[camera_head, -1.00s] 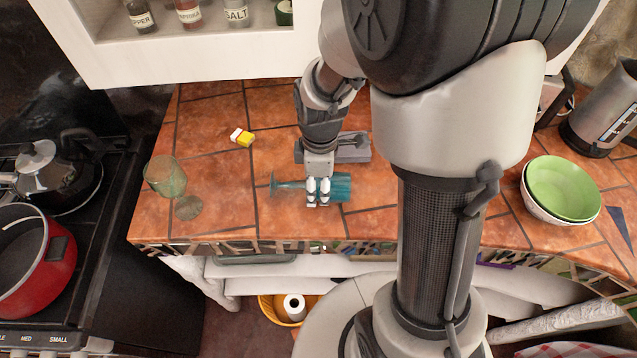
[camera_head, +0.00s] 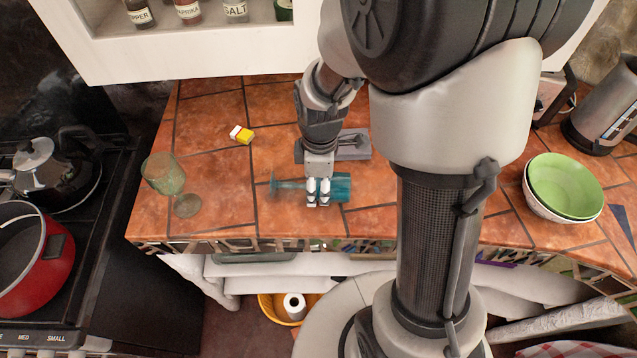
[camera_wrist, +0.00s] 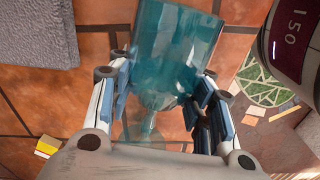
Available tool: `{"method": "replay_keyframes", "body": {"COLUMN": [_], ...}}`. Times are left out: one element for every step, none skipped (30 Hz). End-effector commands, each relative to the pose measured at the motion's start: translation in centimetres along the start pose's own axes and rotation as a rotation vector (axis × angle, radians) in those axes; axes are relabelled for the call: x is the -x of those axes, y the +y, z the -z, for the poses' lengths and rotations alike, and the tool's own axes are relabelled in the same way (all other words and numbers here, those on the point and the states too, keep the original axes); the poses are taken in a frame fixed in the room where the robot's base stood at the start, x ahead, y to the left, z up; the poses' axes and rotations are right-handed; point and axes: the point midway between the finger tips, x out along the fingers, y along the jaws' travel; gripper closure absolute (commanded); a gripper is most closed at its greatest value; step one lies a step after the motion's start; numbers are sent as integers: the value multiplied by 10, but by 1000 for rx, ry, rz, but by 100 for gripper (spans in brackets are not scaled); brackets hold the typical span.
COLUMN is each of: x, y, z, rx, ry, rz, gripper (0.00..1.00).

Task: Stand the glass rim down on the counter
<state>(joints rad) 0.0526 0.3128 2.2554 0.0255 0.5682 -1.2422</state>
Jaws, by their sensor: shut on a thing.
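A blue-teal stemmed glass (camera_head: 338,187) lies on its side on the tiled counter (camera_head: 222,112), its bowl to the right and its foot to the left. My gripper (camera_head: 318,200) is over it from above, with its fingers shut on the glass near where bowl and stem meet. In the wrist view the teal bowl (camera_wrist: 175,48) extends beyond the fingers (camera_wrist: 163,105), and the stem and foot show dimly between and below them. A second, green-tinted stemmed glass (camera_head: 164,175) stands upright at the counter's left.
A yellow-and-white small box (camera_head: 241,134) lies behind and left of the gripper. A grey block (camera_head: 352,146) sits just behind it. Stacked green bowls (camera_head: 565,187) and a kettle (camera_head: 603,115) are at right. The stove with a red pot (camera_head: 35,260) is at left.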

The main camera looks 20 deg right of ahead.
Motion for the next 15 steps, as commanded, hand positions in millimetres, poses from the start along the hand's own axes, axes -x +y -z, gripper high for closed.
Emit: {"method": "replay_keyframes", "body": {"x": [-1, -1, -1, -1, -1, 0, 0, 0, 0, 0, 0, 0, 0, 0, 0], "y": [0, 0, 0, 0, 0, 0, 0, 0, 0, 0, 0, 0, 0, 0, 0], "z": [0, 0, 0, 0, 0, 0, 0, 0, 0, 0, 0, 0, 0, 0, 0], "rx": [0, 0, 0, 0, 0, 0, 0, 0, 0, 0, 0, 0, 0, 0, 0], "ry": [0, 0, 0, 0, 0, 0, 0, 0, 0, 0, 0, 0, 0, 0, 0], "rz": [0, 0, 0, 0, 0, 0, 0, 0, 0, 0, 0, 0, 0, 0, 0], "gripper": [96, 53, 50, 48, 46, 43, 41, 39, 37, 35, 33, 30, 30, 30, 30]}}
